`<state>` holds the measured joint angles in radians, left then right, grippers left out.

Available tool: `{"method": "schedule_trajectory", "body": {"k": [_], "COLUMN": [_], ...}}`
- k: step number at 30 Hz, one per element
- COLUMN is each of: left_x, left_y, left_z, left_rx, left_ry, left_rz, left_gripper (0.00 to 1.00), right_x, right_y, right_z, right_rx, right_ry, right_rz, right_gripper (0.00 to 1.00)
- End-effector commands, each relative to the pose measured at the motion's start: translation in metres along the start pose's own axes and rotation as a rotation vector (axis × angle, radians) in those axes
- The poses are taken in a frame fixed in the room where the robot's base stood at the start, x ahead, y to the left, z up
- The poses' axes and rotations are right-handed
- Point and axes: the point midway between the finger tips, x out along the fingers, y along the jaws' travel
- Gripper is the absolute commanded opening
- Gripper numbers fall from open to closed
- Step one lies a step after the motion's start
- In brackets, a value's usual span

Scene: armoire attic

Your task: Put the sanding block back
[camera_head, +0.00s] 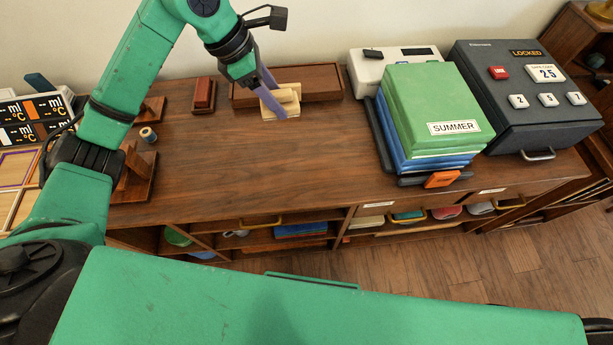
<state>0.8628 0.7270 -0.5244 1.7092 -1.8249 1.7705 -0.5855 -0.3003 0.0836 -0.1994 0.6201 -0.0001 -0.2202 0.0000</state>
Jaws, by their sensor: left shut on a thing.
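My left gripper (273,93) reaches down from the upper left. Its purple fingers are shut on a cream block (287,97), which looks like the sanding block. The block is at the front edge of a long, low brown wooden box (322,81) at the back of the wooden worktop (258,158). A pale tan flat piece shows under the block. I cannot tell whether the block rests on something or hangs just above it. The fingers partly hide the block. My right gripper is not in view.
A small reddish-brown block on a base (204,94) stands left of the box. A thread spool (148,134) and wooden stands are farther left. The worktop's middle is clear.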

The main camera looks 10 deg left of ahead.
Motion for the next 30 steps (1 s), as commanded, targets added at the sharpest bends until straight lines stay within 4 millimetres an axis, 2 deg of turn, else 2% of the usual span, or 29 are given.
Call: {"method": "schedule_trajectory", "body": {"k": [3, 6, 8, 18, 30], "left_x": [-0.006, 0.003, 0.016, 0.116, 0.176], "left_y": [-0.019, -0.024, -0.025, -0.025, -0.024], "left_z": [-0.003, -0.008, -0.015, -0.056, -0.082], "left_rx": [0.06, 0.071, 0.07, 0.068, 0.071], "left_ry": [-0.001, 0.001, 0.002, -0.001, -0.001], "left_rz": [-0.026, -0.036, -0.04, -0.037, -0.033], "left_gripper": [0.0, 0.0, 0.0, 0.0, 0.0], "right_x": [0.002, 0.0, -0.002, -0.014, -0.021], "right_y": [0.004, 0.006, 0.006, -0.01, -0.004], "right_z": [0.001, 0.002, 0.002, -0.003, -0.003], "right_rx": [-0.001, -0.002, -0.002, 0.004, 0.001], "right_ry": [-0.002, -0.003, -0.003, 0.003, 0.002], "right_rz": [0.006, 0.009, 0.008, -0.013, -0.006], "right_gripper": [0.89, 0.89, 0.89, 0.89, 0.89]}}
